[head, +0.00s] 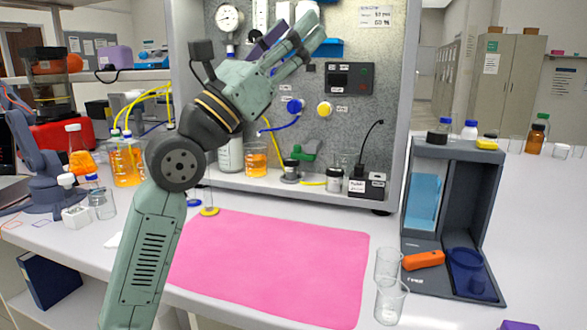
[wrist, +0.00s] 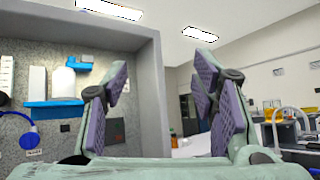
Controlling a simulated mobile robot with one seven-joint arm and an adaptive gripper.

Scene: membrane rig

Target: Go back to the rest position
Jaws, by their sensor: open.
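My gripper (head: 292,42) is raised in front of the upper part of the membrane rig's grey panel (head: 345,135) in the head view. Its fingers point up and to the right. In the wrist view my gripper (wrist: 160,98) shows two fingers with purple pads standing well apart, with nothing between them. It is open and empty, clear of the bench. My arm rises from the lower left of the head view and hides part of the rig's left side and the mat's left edge.
A pink mat (head: 270,265) lies on the white bench. A dark grey stand (head: 452,165) with an orange object (head: 424,260) is at right, beside two clear beakers (head: 390,300). Orange-filled flasks (head: 124,160) and a blue-grey device (head: 48,170) are at left.

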